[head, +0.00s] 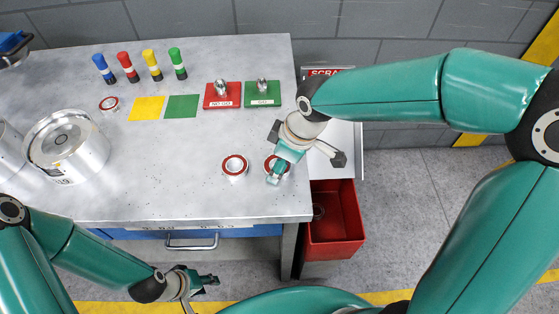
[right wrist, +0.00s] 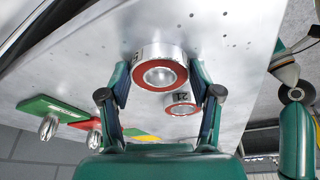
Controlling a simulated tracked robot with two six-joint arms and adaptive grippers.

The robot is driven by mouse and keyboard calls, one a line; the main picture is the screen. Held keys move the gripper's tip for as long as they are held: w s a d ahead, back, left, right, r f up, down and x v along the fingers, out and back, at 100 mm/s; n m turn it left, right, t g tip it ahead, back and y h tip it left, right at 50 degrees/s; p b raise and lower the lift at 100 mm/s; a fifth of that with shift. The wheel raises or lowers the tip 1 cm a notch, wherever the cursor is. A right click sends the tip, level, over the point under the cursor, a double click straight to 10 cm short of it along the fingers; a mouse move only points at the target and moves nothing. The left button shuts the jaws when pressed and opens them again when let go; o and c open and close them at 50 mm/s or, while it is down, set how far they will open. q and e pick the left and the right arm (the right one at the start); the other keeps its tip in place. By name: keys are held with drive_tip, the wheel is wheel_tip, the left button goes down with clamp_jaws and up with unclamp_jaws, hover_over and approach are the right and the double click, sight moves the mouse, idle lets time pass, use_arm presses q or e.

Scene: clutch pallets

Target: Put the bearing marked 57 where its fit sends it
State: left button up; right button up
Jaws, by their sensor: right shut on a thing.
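In the head view, my right gripper (head: 279,172) reaches down over the table near its right edge. It is shut on a red-faced bearing (head: 270,161), which also shows between the fingers in the right wrist view (right wrist: 160,72). The mark on its side is only partly visible and I cannot read it. A second red-faced bearing (head: 235,165) stands just left of it; its side mark looks like 21 in the right wrist view (right wrist: 183,104). A third bearing (head: 109,103) lies farther back left. My left gripper (head: 207,283) is off the table's front edge, seen side-on and apparently empty.
A red NO GO plate (head: 223,103) and green GO plate (head: 262,102) carry gauges. Yellow (head: 147,108) and green (head: 181,106) squares lie left of them, several coloured markers (head: 152,65) behind. A metal drum (head: 88,150) stands left. A red bin (head: 334,250) is below the right edge.

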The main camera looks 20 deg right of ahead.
drive_tip(key=o, duration=1.5)
drive_tip(key=v, duration=1.2)
drive_tip(key=shift+s, duration=0.1)
